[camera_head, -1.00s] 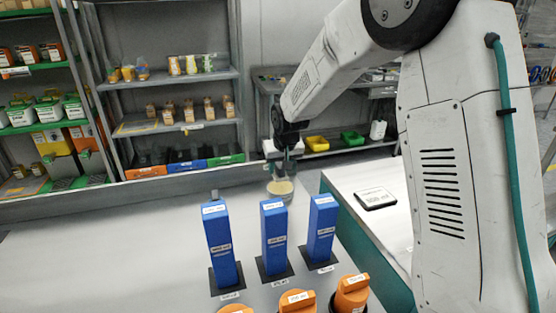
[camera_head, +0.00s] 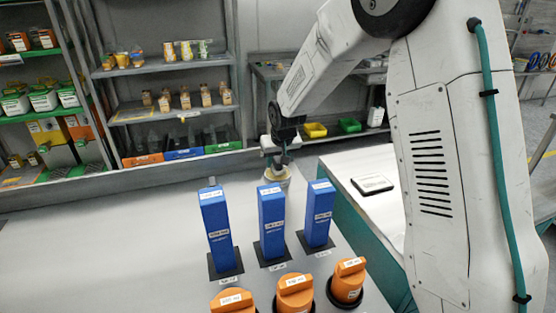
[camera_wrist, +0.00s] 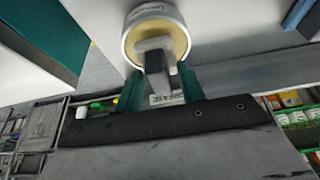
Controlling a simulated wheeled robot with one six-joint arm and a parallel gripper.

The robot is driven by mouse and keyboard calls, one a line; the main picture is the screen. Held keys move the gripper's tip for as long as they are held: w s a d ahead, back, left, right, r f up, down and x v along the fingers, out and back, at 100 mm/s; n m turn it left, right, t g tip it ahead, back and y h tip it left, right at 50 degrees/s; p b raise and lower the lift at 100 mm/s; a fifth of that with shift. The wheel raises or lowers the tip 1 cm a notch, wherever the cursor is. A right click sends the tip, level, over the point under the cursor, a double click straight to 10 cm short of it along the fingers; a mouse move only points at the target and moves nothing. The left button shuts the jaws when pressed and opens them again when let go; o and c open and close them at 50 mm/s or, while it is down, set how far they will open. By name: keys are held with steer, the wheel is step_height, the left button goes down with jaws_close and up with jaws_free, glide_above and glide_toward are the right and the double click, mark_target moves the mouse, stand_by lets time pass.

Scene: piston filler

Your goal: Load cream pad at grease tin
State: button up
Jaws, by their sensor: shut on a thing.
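A round pale tin with yellowish grease (camera_wrist: 176,37) stands at the top of the wrist view. In the head view the tin (camera_head: 284,177) is at the far end of the counter, partly hidden behind the middle blue block. My gripper (camera_wrist: 160,92) has green fingers and is shut on a small grey pad (camera_wrist: 154,46) with a labelled body. It also shows in the head view (camera_head: 278,157), just above the tin. The pad lies over the tin's opening in the wrist view. I cannot tell whether it touches the grease.
Three upright blue blocks (camera_head: 272,222) on dark bases and three orange-topped units (camera_head: 294,290) stand on the pale counter (camera_head: 120,250) nearer to me. A flat dark-edged device (camera_head: 372,184) lies on the right table. Stocked shelves (camera_head: 175,110) line the back.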

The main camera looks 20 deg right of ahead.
steer(key=shift+f, duration=0.55)
stand_by(1.4)
steer(key=shift+r, duration=0.1)
steer(key=shift+r, duration=3.45)
